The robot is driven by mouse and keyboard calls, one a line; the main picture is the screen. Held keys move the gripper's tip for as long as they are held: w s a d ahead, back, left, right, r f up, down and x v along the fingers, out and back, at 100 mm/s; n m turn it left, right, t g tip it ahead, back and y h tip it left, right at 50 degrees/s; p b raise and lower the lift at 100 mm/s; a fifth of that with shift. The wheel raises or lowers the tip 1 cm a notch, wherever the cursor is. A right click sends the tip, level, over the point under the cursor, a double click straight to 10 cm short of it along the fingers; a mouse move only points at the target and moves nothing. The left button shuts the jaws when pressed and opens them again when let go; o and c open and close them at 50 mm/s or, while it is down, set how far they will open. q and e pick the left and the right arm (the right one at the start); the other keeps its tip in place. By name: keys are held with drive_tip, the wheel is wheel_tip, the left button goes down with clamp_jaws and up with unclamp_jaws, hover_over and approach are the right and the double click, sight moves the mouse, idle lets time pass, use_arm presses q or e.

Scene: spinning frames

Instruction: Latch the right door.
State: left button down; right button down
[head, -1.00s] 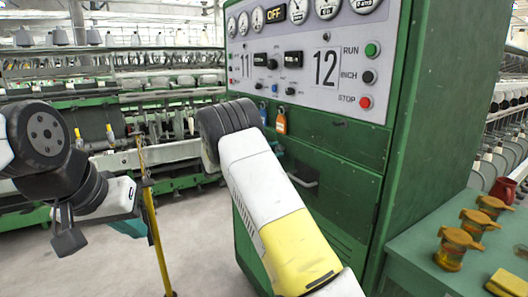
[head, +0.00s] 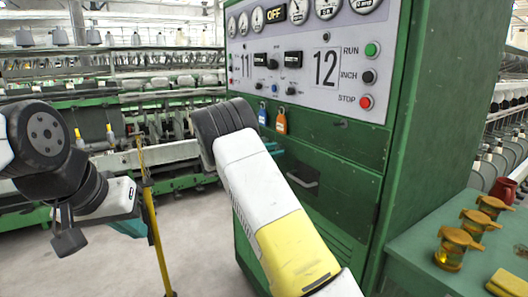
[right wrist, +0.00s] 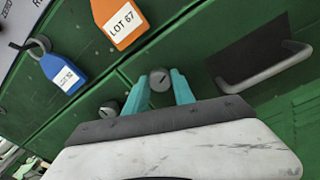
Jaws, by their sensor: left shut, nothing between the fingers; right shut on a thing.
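In that view, a round grey latch knob (right wrist: 160,80) sits by the door seam, between the teal fingers of my right gripper (right wrist: 162,88). The fingers are shut on this knob; its slot is too small to read surely. A second grey knob (right wrist: 109,109) sits left of the seam, untouched. In the head view my right wrist mostly hides the right gripper (head: 273,149). My left gripper (head: 130,228) is shut and empty, away from the cabinet.
A blue tag (right wrist: 65,78) and an orange tag (right wrist: 122,20) hang above the knobs, close to my right gripper. A green bench (head: 440,278) with amber-coloured jars (head: 452,248) stands at the right. A yellow pole (head: 157,235) stands near my left gripper. The floor between is clear.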

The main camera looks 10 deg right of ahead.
drive_tip(key=n, duration=0.6)
drive_tip(key=shift+w, duration=0.1)
drive_tip(key=n+g, duration=0.1)
drive_tip(key=n, duration=0.5)
drive_tip(key=shift+n, duration=0.3)
drive_tip(key=shift+w, duration=0.1)
idle(0.3)
drive_tip(key=c, duration=1.1)
unclamp_jaws()
drive_tip(key=shift+o, duration=0.2)
drive_tip(key=v, duration=0.8)
drive_tip(key=shift+d+r, duration=0.1)
